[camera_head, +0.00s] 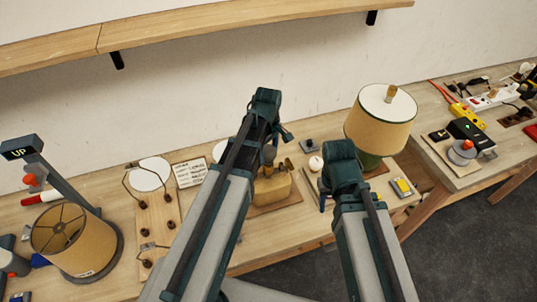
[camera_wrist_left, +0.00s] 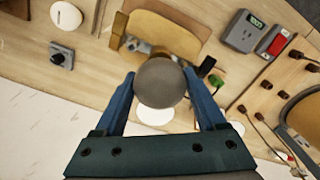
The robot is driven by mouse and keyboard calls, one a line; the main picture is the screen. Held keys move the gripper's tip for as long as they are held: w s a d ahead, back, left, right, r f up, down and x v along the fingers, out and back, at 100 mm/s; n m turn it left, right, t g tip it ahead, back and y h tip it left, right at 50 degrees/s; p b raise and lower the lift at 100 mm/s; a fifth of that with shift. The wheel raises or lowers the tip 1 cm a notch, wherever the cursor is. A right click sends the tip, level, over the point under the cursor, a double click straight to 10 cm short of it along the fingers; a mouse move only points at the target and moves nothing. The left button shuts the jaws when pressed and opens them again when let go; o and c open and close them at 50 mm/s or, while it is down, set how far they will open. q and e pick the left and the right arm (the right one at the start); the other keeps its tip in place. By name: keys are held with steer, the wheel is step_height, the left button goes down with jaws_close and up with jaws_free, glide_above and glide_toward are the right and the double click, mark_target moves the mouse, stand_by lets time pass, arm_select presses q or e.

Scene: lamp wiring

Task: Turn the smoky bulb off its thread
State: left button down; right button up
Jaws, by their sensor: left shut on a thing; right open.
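The smoky bulb (camera_wrist_left: 160,83) is a dark grey globe. In the left wrist view it sits between both fingers of my left gripper (camera_wrist_left: 162,92), which is shut on it. In the head view my left gripper (camera_head: 270,140) is above a tan lamp base (camera_head: 272,188) and the bulb (camera_head: 268,155) is mostly hidden behind the arm. The bulb's thread and socket are hidden, so I cannot tell whether they are joined. My right gripper (camera_head: 325,195) is open, to the right of the lamp base, partly hidden by its own wrist.
A shaded lamp (camera_head: 380,125) stands right of my right arm. A round white bulb (camera_head: 316,163) and a small dark switch (camera_head: 309,145) lie between the arms. At left are a wire-frame board (camera_head: 155,215) and a tan shade (camera_head: 72,240). A shelf (camera_head: 200,30) runs above.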

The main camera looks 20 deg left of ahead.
arm_select(q)
steer(key=n, duration=0.2)
steer(key=shift+n, duration=0.4)
steer(key=shift+r+p, duration=0.65)
steer(key=shift+r, duration=0.05)
steer(key=shift+r+p, duration=2.45)
steer(key=shift+f, duration=0.1)
